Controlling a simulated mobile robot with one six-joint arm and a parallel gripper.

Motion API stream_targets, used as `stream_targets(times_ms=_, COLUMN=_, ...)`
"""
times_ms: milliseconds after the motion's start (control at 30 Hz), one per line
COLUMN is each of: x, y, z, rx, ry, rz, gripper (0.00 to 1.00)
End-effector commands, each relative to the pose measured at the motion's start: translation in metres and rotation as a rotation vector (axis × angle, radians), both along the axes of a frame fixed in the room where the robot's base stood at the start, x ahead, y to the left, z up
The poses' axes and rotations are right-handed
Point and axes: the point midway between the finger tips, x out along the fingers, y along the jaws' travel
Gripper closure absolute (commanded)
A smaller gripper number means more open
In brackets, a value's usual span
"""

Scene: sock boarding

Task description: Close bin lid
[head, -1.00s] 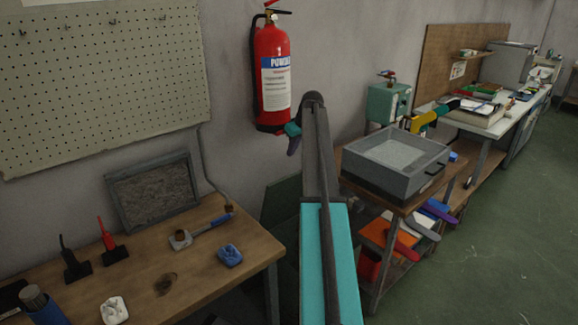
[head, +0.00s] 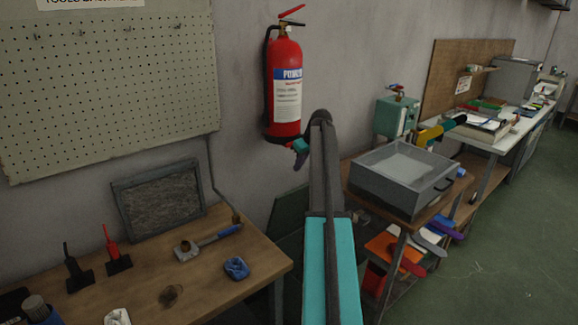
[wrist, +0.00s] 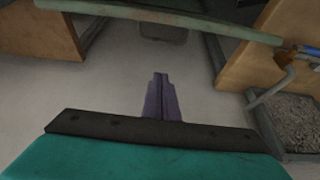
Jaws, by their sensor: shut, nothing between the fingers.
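A dark green panel (head: 287,218), which looks like the raised bin lid, stands tilted near the wall in the gap between the wooden table and the cart. My arm covers part of it, and the bin body is mostly hidden in the dark gap. In the wrist view a long green edge (wrist: 160,17), probably the lid's, crosses the top. My gripper (head: 301,158) is shut and empty, in front of the wall just below the fire extinguisher and above the panel. Its purple fingers (wrist: 161,97) point toward the wall side in the wrist view, apart from the green edge.
The fire extinguisher (head: 285,90) hangs on the wall. A cart at right carries a grey box (head: 400,190). Green floor (head: 500,260) is open at right.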

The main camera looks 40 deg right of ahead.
Motion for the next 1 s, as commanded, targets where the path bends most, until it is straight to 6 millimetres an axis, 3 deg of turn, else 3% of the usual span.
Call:
stream_targets(times_ms=533, x=0.050, y=0.009, z=-0.072, rx=-0.007, ry=0.019, rz=0.005, gripper=1.00)
stream_targets(times_ms=1000, x=0.020, y=0.018, z=-0.078, rx=-0.011, ry=0.024, rz=0.007, gripper=1.00)
